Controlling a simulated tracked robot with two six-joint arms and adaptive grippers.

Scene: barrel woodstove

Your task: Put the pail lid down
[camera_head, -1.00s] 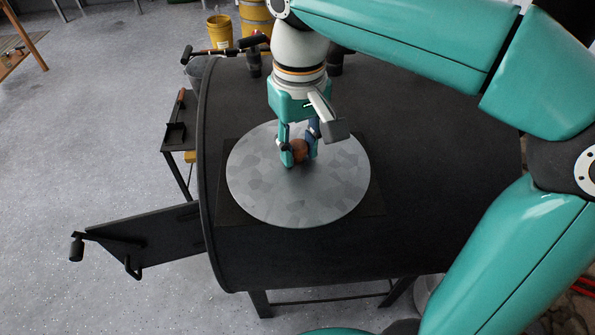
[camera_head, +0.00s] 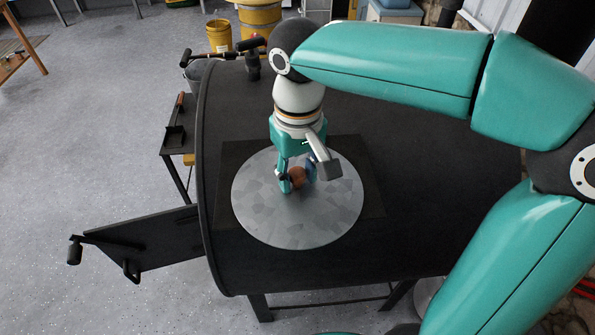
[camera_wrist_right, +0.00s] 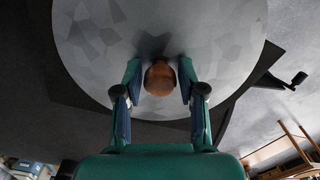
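The pail lid is a round, patchy grey metal disc (camera_head: 300,222) with a brown wooden knob (camera_head: 297,178). It is over the dark flat plate (camera_head: 228,165) on top of the black barrel stove, and its near edge reaches past the plate's front edge. I cannot tell whether it touches the plate. My left gripper is out of view.
The black barrel stove (camera_head: 420,200) has its door (camera_head: 150,240) swung open at left. A small side shelf (camera_head: 176,138) holds a dark tool. A grey pail (camera_head: 193,75) stands behind the stove's left end, with yellow buckets (camera_head: 219,36) beyond.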

